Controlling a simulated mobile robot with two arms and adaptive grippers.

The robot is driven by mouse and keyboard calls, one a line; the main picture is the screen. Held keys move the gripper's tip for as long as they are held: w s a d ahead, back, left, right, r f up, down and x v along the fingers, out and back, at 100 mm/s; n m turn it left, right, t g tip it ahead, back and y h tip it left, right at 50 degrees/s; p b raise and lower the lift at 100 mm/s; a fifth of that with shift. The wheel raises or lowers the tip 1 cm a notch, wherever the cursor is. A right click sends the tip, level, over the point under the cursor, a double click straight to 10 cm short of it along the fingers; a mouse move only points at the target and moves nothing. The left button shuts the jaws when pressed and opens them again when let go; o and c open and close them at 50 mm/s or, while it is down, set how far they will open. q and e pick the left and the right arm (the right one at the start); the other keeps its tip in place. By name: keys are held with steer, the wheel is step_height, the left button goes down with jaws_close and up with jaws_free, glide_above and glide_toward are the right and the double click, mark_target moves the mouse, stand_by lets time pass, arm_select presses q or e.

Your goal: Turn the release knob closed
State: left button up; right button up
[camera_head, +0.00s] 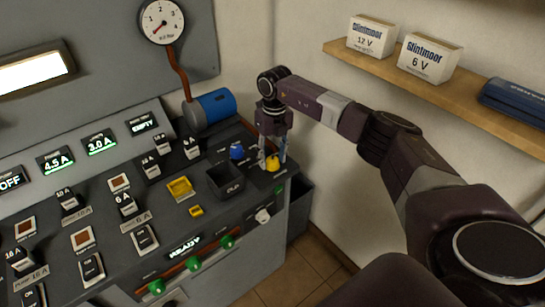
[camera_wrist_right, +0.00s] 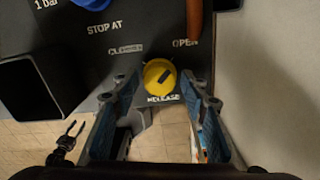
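The release knob (camera_wrist_right: 154,82) is a round yellow knob on the dark panel top, with "RELEASE" printed just below it in the right wrist view. Its dark mark slants up and to the right. "CLOSED" is printed up to the left of it and "OPEN" up to the right. My right gripper (camera_wrist_right: 158,84) is open, pointing down, with a finger on each side of the knob and visible gaps between. In the head view my right gripper (camera_head: 270,153) is over the knob (camera_head: 272,164) at the panel's right end. My left gripper is not in view.
A blue knob (camera_head: 237,151) and a black open cup (camera_head: 226,181) stand left of the release knob. A blue cylinder (camera_head: 215,105) and a gauge (camera_head: 161,21) are behind. The wall and a shelf (camera_head: 456,103) with boxes are on the right.

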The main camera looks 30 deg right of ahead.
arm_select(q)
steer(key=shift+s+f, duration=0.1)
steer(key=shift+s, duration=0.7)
arm_select(e)
steer(key=c, duration=0.9)
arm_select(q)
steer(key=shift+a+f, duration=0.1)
arm_select(e)
steer(key=shift+o, duration=0.2)
steer(key=n+b, duration=0.2)
steer(key=n, duration=0.1)
steer(key=shift+f+n, duration=0.1)
steer(key=shift+n, duration=0.3)
steer(key=n+b, duration=0.2)
steer(key=n, duration=0.2)
steer(key=shift+w, duration=0.1)
steer(key=n+b, duration=0.1)
steer(key=n, duration=0.4)
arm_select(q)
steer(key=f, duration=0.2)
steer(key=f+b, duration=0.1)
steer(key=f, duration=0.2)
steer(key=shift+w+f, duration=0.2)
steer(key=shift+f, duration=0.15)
arm_select(e)
steer(key=n, duration=0.5)
steer(key=shift+r, duration=0.2)
steer(key=o, duration=1.2)
steer(key=shift+c, duration=0.2)
